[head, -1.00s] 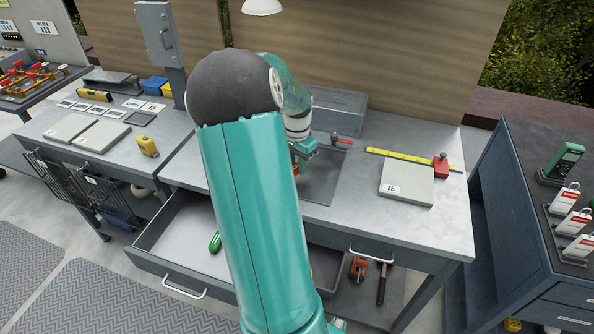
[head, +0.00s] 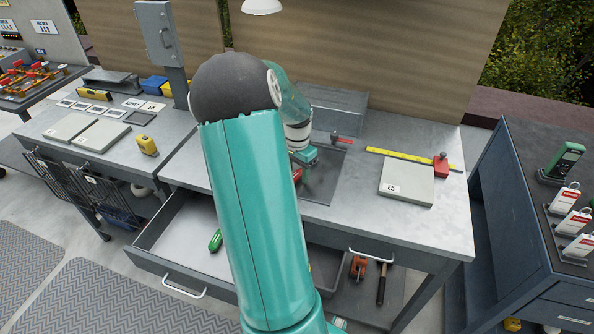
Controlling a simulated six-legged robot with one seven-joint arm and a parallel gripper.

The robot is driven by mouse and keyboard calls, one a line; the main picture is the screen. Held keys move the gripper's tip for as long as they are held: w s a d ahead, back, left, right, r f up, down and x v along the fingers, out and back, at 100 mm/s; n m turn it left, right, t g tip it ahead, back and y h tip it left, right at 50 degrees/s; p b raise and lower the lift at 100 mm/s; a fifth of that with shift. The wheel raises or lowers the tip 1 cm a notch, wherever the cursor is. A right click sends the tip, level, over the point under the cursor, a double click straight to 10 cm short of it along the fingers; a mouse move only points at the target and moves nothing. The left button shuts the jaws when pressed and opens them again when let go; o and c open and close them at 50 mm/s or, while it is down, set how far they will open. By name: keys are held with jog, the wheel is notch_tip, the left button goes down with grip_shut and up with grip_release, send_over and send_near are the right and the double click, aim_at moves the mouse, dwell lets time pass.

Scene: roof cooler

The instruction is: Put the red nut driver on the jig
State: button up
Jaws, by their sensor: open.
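My gripper (head: 304,157) is low over the dark grey plate (head: 325,180) on the middle workbench, which looks like the jig. It is open, though its fingertips are largely hidden by my own arm. A small red piece (head: 297,175), perhaps the red nut driver's handle, shows just below my gripper at the edge of my arm. Most of it is hidden, and I cannot tell whether it touches the plate or the fingers. A red-handled clamp-like part (head: 341,140) sits at the plate's back edge.
An open drawer (head: 185,279) below the bench holds a green-handled tool (head: 215,241). To the right lie a yellow ruler (head: 400,157), a red block (head: 440,165) and a pale board marked 15 (head: 407,187). A grey box (head: 340,108) stands behind. The right bench front is clear.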

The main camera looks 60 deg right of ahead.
aim_at(297, 173)
notch_tip(297, 173, up, 12)
jog(key=w+a+r+n+t, duration=0.1)
jog(key=w+a+r+n, duration=0.2)
jog(key=a, duration=0.4)
jog(key=w+a+r+n+t, duration=0.1)
jog(key=w+a+r+n, duration=0.15)
jog(key=a, duration=0.55)
jog(key=w+a+r+n+t, duration=0.1)
jog(key=w+a+r+n, duration=0.2)
jog(key=a, duration=0.4)
jog(key=s+a+n+t, duration=0.1)
jog(key=s+a+n, duration=0.2)
jog(key=a, duration=0.9)
jog(key=s+a+r+n+t, duration=0.1)
jog(key=s+a+n, duration=0.2)
jog(key=a+n, duration=0.6)
jog(key=a, duration=0.4)
jog(key=shift+t, duration=0.3)
jog(key=shift+a+r, duration=0.1)
